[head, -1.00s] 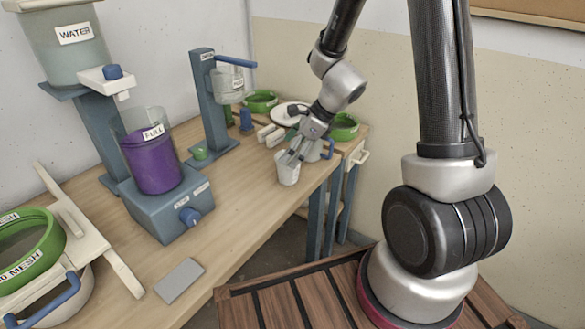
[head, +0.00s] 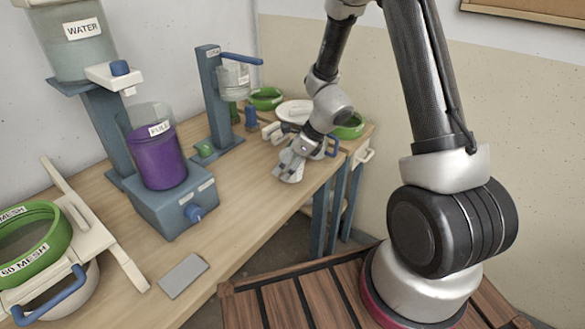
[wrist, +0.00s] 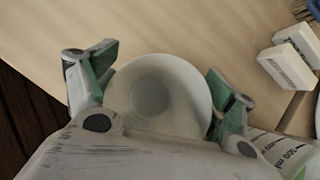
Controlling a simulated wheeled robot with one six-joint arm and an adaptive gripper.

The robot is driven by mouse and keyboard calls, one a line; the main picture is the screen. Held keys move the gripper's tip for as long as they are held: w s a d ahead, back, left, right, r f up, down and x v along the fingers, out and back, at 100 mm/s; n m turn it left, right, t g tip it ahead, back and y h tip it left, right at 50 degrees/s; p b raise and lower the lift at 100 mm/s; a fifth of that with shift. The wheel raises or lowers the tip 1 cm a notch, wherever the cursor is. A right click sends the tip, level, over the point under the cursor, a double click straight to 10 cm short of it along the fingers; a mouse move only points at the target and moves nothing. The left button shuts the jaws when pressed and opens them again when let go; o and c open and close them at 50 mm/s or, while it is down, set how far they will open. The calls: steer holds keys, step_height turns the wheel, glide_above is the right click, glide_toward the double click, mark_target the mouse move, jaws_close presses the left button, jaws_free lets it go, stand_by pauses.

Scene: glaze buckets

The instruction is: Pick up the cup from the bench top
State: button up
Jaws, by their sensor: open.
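The white cup (wrist: 155,92) stands upright on the wooden bench top (head: 235,215), near its right edge. In the wrist view I look down into its round mouth. My gripper (wrist: 158,85) is open, with one green-padded finger on each side of the cup. Small gaps seem to show between the fingers and the rim; I cannot tell whether either touches. In the head view my gripper (head: 288,172) covers most of the cup, and only its lower part shows.
White blocks (wrist: 290,55) lie to the right in the wrist view, with a marked container (wrist: 275,150) below them. The purple-filled FULL container (head: 157,160) stands left on a blue base. A grey slab (head: 184,275) lies at the front. The bench between is clear.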

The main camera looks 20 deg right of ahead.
steer(key=c, duration=0.8)
steer(key=shift+r, duration=0.1)
